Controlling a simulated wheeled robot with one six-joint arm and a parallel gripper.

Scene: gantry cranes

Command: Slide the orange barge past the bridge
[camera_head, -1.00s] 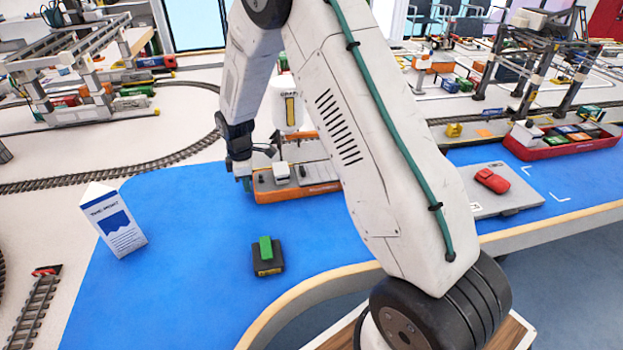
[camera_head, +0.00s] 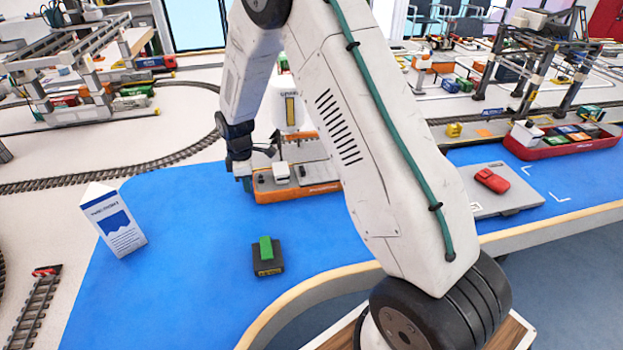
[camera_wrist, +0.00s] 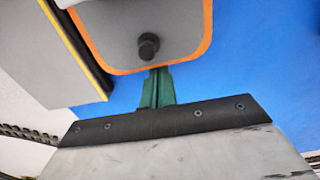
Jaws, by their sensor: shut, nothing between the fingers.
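The orange barge (camera_head: 290,191) has an orange hull, a grey deck and small white and dark fittings. It sits on the blue water surface, partly hidden behind my arm in the head view. In the wrist view its rounded grey end with orange rim (camera_wrist: 148,45) and a black post fills the top. My gripper (camera_head: 243,180) is low at the barge's left end, with its green fingers shut and empty. In the wrist view the fingertips (camera_wrist: 157,85) are at the barge's rim; I cannot tell whether they touch. A white bridge tower (camera_head: 290,108) stands behind the barge.
A white carton (camera_head: 117,222) and a dark block with a green piece (camera_head: 267,258) stand on the blue surface. A grey pad (camera_head: 508,195) with a red car and a red ship (camera_head: 565,146) are at right. Open blue lies left of the barge.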

